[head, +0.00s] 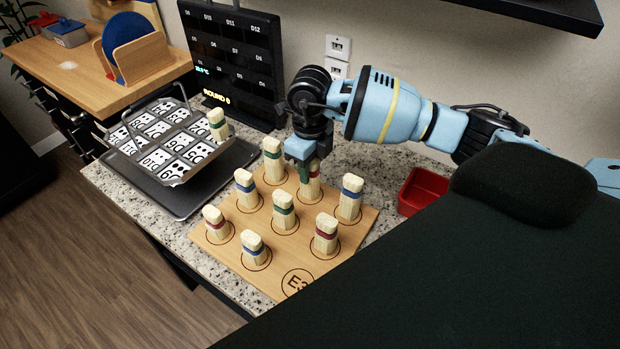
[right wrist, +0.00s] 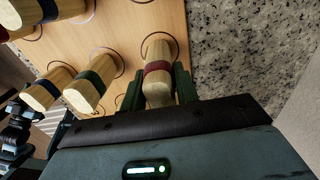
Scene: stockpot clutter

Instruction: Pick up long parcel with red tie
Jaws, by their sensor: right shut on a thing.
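A pale wrapped parcel with a red tie (head: 314,187) stands upright at the back right of the wooden board (head: 338,262). My right gripper (head: 307,170) has come down over it from above and is shut on it. In the right wrist view the red-tied parcel (right wrist: 158,72) sits between the two green fingers of my right gripper (right wrist: 157,90), and its base still appears within its ring on the board. Two other red-tied parcels stand on the board, one at the left (head: 215,224) and one at the front right (head: 326,233). My left gripper is not in view.
Blue-tied (head: 350,196) and green-tied (head: 273,161) parcels stand close around the held one. A wire basket (head: 160,140) with numbered cards and a green-tied parcel (head: 217,125) is at the left. A red bin (head: 422,190) is at the right. A dark display (head: 235,60) stands behind.

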